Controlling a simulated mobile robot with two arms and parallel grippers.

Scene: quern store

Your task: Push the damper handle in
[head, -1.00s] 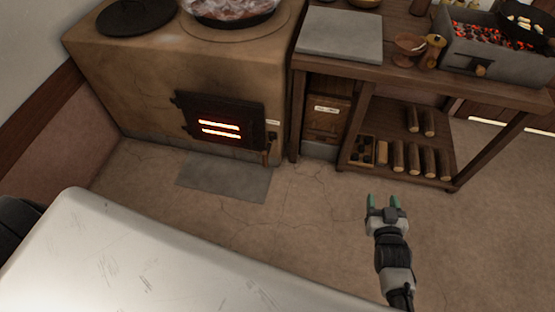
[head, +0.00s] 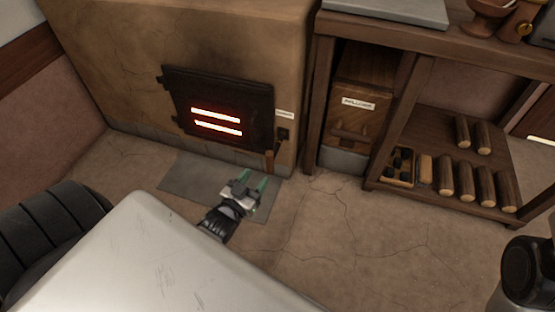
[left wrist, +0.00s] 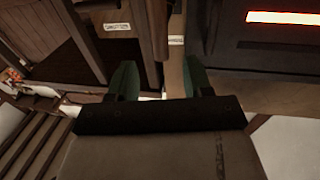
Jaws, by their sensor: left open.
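The damper handle (head: 269,162) is a short wooden grip below a small dark fitting on the stove's front, right of the fire door, under a small label (head: 285,113). My left gripper (head: 247,182) is open and empty, low in front of the stove and just below the handle, apart from it in the head view. In the left wrist view its two green fingers (left wrist: 160,80) are spread, with the label (left wrist: 176,40) beyond the space between them. My right gripper is not clearly shown.
The dark fire door (head: 180,88) has two glowing slots. A grey floor plate (head: 185,180) lies before the stove. A wooden table (head: 400,38) stands right of it, with a labelled box (head: 352,120) and several logs (head: 465,180) below. Floor (head: 350,230) at the right is clear.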

